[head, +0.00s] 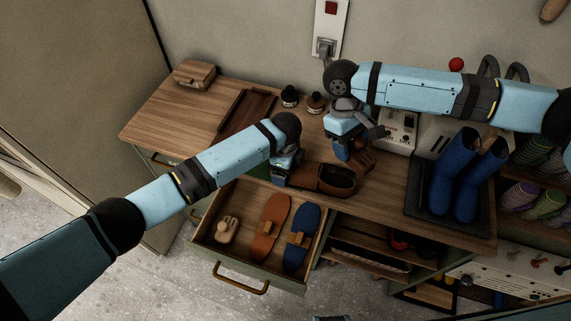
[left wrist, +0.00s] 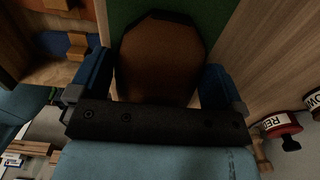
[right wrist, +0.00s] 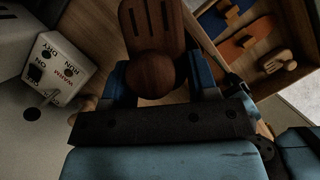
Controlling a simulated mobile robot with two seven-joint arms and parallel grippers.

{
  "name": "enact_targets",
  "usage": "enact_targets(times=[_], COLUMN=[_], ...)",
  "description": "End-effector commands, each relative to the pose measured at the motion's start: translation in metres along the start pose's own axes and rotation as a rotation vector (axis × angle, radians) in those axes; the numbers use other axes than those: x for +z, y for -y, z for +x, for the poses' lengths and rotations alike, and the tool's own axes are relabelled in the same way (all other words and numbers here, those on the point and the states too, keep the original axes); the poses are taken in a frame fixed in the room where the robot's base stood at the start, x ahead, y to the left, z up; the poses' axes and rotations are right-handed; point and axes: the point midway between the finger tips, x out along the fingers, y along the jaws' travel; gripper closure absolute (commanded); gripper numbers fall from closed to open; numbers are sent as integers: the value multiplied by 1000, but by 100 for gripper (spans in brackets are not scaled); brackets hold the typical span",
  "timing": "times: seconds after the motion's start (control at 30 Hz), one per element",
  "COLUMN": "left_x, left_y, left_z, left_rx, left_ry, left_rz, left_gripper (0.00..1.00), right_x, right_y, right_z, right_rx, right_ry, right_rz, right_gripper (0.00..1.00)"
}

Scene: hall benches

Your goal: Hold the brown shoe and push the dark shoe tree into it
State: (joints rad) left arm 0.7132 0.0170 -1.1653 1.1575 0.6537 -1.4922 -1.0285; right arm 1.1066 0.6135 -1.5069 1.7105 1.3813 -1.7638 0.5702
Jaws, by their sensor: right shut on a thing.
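The brown shoe (head: 338,180) is on the bench, just behind the open drawer, with its opening at the right. My left gripper (head: 284,176) is at its left end; in the left wrist view the fingers stand on both sides of the shoe (left wrist: 160,60), and I cannot tell whether they press on it. The dark shoe tree (head: 361,163) is in my right gripper (head: 346,146), beside the shoe's opening at its right rear. In the right wrist view the fingers close on the tree's round end (right wrist: 153,75), and its slotted part points away. Any contact between tree and shoe is unclear.
The open drawer (head: 209,245) holds an orange insole (head: 270,225), a blue insole (head: 301,240) and a pale wooden piece (head: 227,230). Blue boots (head: 454,175) and a white switch box (head: 398,130) stand right. Two jars (head: 290,96) and an empty tray (head: 244,112) are behind.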

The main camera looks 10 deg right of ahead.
Motion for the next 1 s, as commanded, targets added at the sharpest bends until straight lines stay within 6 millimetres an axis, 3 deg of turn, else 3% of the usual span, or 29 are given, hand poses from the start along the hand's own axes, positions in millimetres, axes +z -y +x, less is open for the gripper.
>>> enact_targets(times=[1.0], left_x=[0], left_y=[0], left_z=[-7], left_rx=[1], left_ry=[0], left_rz=[0], left_gripper=[0], right_x=[0], right_y=[0], right_z=[0], right_rx=[0], right_ry=[0], right_rz=[0], right_gripper=[71])
